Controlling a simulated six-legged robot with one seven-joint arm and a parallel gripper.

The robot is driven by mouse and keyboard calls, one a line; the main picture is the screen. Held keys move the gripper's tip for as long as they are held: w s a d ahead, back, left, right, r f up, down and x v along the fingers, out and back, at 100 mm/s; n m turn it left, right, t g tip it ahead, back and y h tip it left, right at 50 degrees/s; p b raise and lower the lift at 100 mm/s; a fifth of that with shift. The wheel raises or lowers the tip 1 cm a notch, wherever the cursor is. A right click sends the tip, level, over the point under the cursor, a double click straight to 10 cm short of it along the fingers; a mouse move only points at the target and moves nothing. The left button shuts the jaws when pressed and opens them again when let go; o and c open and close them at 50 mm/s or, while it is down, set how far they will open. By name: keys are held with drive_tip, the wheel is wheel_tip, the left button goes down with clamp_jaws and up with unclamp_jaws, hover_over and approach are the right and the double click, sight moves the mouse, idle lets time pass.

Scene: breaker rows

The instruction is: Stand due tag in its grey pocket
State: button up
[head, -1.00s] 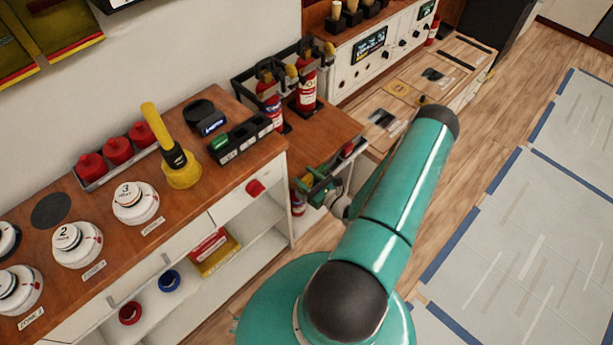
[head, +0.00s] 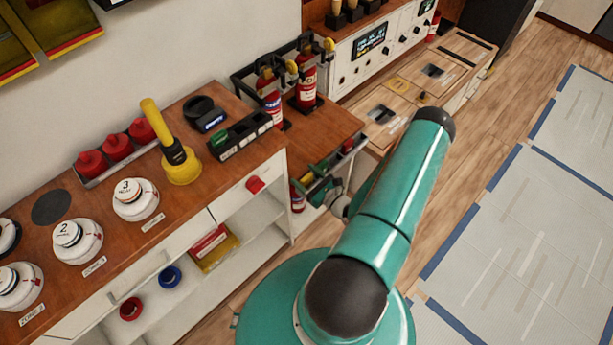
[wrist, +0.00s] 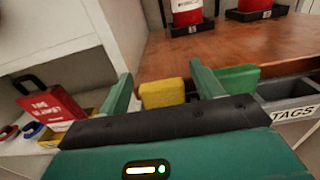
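My gripper (wrist: 160,76) is open, its two teal fingers apart on either side of a yellow tag (wrist: 162,94). Narrow gaps show beside the tag; its lower part is hidden behind my gripper. A green tag (wrist: 238,79) stands to its right, by a grey tray marked TAGS (wrist: 288,90) along the wooden bench's edge. In the head view my gripper (head: 322,188) is small, at the low bench's front. A dark caddy (head: 243,138) with labelled pockets and a green piece at its left end sits on the higher counter. Which pocket is the due one is unreadable.
Fire extinguishers (head: 306,80) stand in black holders on the low bench (head: 320,128). A yellow-handled plunger-like tool (head: 180,165) and white detectors (head: 77,240) occupy the counter. A red box (wrist: 50,107) sits on the shelf at left.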

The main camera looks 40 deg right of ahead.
drive_tip(key=s, duration=1.4)
drive_tip(key=shift+d, duration=0.2)
idle(0.3)
